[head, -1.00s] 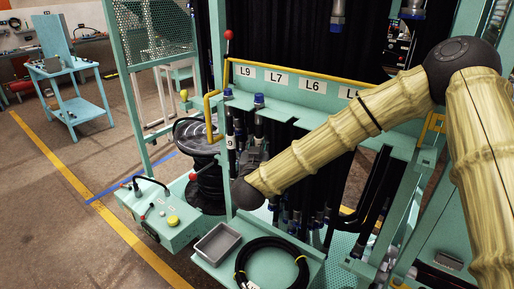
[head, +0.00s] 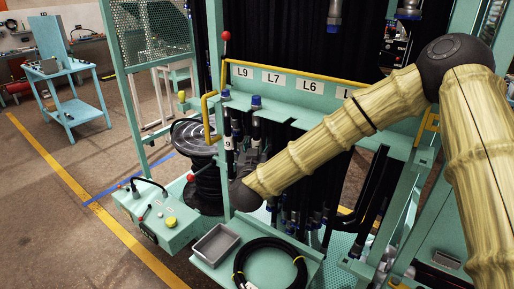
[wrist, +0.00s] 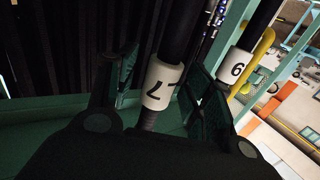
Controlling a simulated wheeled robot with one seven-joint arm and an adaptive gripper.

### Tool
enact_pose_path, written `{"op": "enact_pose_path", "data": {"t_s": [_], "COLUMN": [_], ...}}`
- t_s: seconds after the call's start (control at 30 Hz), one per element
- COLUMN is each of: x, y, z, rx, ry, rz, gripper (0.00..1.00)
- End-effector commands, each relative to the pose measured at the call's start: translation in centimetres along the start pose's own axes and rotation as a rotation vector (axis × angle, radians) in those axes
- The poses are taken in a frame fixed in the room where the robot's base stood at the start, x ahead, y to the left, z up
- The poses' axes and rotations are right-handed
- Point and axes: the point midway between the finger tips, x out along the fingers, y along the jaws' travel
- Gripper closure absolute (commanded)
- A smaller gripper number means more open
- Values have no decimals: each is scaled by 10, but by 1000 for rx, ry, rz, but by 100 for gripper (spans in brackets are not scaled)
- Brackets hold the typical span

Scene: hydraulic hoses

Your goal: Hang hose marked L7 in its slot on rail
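The hose marked L7 (wrist: 162,88) is black with a white label and stands between my gripper's fingers (wrist: 163,75) in the wrist view. A gap shows between the left finger and the label; the right finger is close beside it, and contact there is unclear. In the head view its blue top end (head: 257,102) stands above the rail (head: 315,113), below and slightly left of the L7 sign (head: 272,77). It is placed relative to its sign much like the L9 hose is. My gripper's fingertips are hard to see in the head view. The slot itself is hidden.
The L9 hose (head: 228,143) hangs just left, and its label (wrist: 236,70) is close to my right finger. A yellow bar (head: 300,75) runs above the signs. Several hoses hang below my arm. A grey tray (head: 214,245) and a coiled hose (head: 270,265) lie below.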

Motion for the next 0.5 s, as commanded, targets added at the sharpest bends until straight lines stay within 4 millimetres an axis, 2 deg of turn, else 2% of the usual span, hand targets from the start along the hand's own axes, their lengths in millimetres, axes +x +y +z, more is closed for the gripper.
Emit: {"op": "enact_pose_path", "data": {"t_s": [0.27,0.37,0.5], "x": [-4,-14,-37], "y": [0,0,-1], "z": [1,0,0], "rx": [-1,0,-2], "ry": [-2,0,-1], "rz": [-1,-2,-3], "gripper": [48,48,48]}}
